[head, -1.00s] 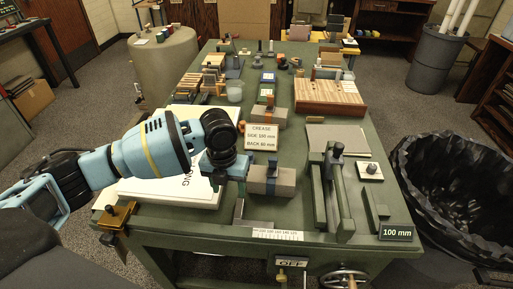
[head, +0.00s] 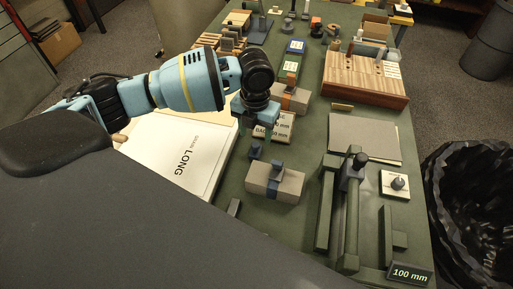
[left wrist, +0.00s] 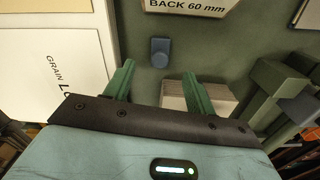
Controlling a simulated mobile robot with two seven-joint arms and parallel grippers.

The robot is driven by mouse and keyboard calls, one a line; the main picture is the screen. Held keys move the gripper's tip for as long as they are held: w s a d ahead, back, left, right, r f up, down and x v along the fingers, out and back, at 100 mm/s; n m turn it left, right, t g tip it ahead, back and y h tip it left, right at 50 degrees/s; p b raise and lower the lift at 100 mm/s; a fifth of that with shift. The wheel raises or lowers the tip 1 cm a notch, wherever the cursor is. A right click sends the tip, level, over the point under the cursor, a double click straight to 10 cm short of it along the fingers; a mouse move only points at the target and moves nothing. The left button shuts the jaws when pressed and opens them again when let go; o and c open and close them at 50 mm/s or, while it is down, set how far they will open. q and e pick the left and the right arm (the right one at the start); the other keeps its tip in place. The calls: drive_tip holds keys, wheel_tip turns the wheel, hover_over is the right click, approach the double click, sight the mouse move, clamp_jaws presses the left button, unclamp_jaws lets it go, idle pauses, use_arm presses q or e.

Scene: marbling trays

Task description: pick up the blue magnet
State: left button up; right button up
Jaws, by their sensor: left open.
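A small dark blue block, which looks like the blue magnet (head: 256,150), stands on the green table just behind a pale grey block (head: 262,182) with a blue knobbed strap. In the left wrist view the blue magnet (left wrist: 160,52) lies beyond my left fingertips, roughly centred between them and not touched. My left gripper (head: 243,124) hangs above and slightly behind the magnet in the head view. Its green fingers (left wrist: 160,80) are spread and empty. The grey block (left wrist: 195,97) shows partly behind the right finger. My right gripper is out of view.
A white sheet marked LONG (head: 180,150) lies left. A white label card (head: 284,128) and an orange-strapped block (head: 292,98) stand behind the magnet. A green fixture with rails (head: 325,205) is on the right, with a grey board (head: 365,138) behind it.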

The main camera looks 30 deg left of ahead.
sight(255, 144)
use_arm(q)
drive_tip(key=shift+f, duration=3.45)
drive_tip(key=shift+c, duration=0.2)
drive_tip(key=c, duration=1.1)
